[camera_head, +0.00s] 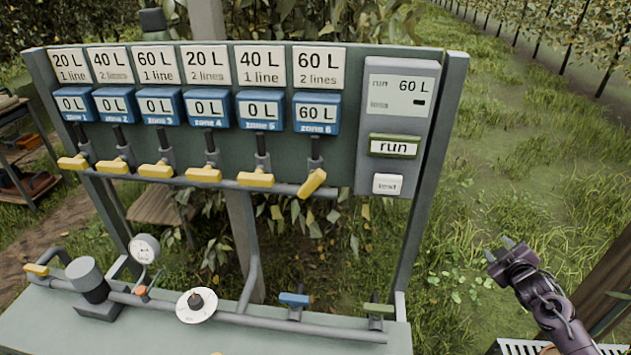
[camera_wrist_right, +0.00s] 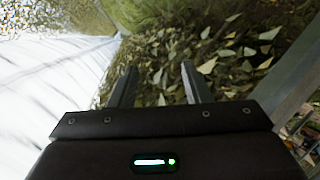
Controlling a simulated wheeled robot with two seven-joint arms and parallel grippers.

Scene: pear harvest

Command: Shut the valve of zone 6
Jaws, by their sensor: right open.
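The zone 6 valve (camera_head: 312,183) has a yellow handle that stands tilted, unlike the level handles of the other zones. Its blue meter (camera_head: 317,114) reads 60 L, and the white card (camera_head: 319,66) above says 60 L, 2 lines. My right gripper (camera_head: 507,247) is open and empty, to the right of the panel and lower than the valve, well apart from it. In the right wrist view its two fingers (camera_wrist_right: 155,85) are spread with nothing between them. My left gripper is in no view.
The other yellow valves, such as zone 5 (camera_head: 255,179), stand close in a row to the left. A grey control box (camera_head: 398,125) with a run button (camera_head: 395,146) is right of zone 6. A bench (camera_head: 130,325) below carries pipes, a gauge and a dial. Grass lies open at right.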

